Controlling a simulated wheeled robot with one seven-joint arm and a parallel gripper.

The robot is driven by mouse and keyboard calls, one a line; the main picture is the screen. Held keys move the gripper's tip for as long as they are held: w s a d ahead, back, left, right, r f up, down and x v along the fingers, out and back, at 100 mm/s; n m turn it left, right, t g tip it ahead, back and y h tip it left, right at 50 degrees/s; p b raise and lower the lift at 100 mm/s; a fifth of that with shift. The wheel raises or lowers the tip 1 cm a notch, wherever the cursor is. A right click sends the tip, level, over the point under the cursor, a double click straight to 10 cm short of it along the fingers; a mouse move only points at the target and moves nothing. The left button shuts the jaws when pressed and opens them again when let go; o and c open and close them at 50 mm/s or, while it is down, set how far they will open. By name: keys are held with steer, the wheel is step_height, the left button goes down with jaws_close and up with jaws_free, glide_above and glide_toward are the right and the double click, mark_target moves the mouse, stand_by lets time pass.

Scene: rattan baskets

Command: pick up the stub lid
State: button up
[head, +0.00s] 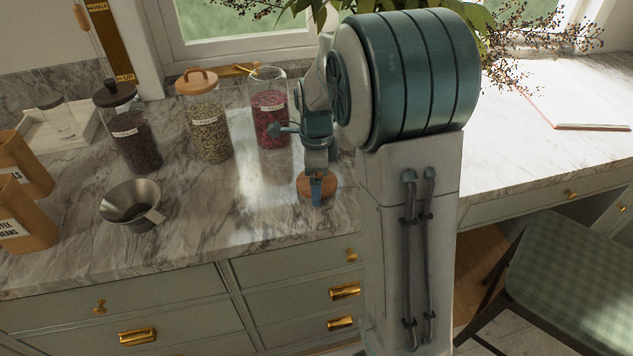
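A round orange-brown wooden lid (303,188), which looks like the stub lid, lies on the marble counter near its front edge. My gripper (317,197) points down at the middle of this lid in the head view. Its fingers hide the lid's centre, so any stub there is hidden. The fingers show as one narrow blue shape, and I cannot tell whether they are open or shut on the stub. The lid looks flat on the counter.
A jar with pinkish-red contents (270,112) stands behind the lid. Bare counter (235,215) lies left of the lid.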

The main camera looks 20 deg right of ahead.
steer(key=c, duration=0.8)
